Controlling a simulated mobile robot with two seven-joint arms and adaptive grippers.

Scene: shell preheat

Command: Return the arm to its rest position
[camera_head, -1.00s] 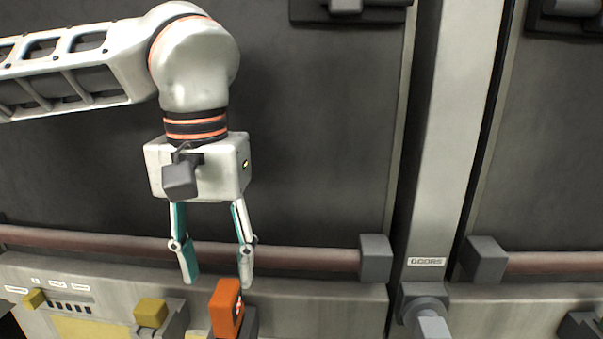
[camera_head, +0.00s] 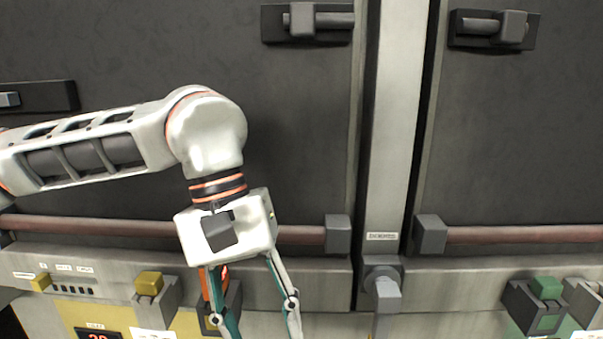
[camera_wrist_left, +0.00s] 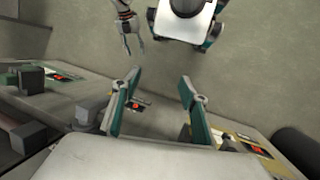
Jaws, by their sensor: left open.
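My left gripper (camera_head: 258,318) hangs from its arm at the left of the head view, pointing down, with its two fingers spread and nothing seen between them. Its tips run to the bottom edge. An orange switch (camera_head: 205,284) on the control panel is partly hidden behind the left finger. In the left wrist view, the same gripper (camera_wrist_left: 160,82) shows spread teal-and-white fingers with an empty gap. A second gripper, mine on the right (camera_wrist_left: 133,42), appears small at the top of that view; its jaw state is unclear.
Dark cabinet doors with a reddish rail (camera_head: 90,226) stand behind the arm. A grey post (camera_head: 395,130) with a label and a knob (camera_head: 383,287) divides them. A yellow switch (camera_head: 149,283) and green switch (camera_head: 547,288) sit on the panel. Space right of the arm looks clear.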

